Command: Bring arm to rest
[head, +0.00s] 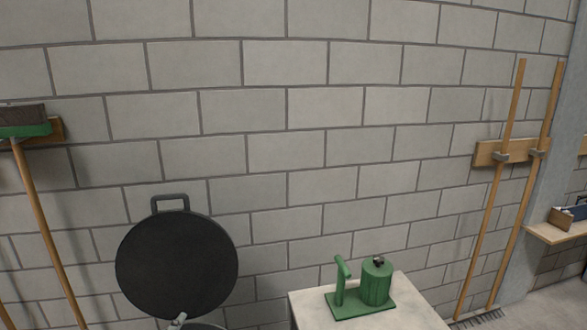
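Neither of my grippers is in the head view, and I see no part of either arm that I am sure of. No object that the task names shows either. The head view faces a grey block wall (290,130).
A pale pedestal (310,312) at bottom centre-right bears a green device (375,285) with a handle and a ribbed cylinder. Left of it is a round black lid (177,267), raised. A broom (45,230) hangs at left, wooden-handled tools (490,200) at right, near a wooden shelf (560,233).

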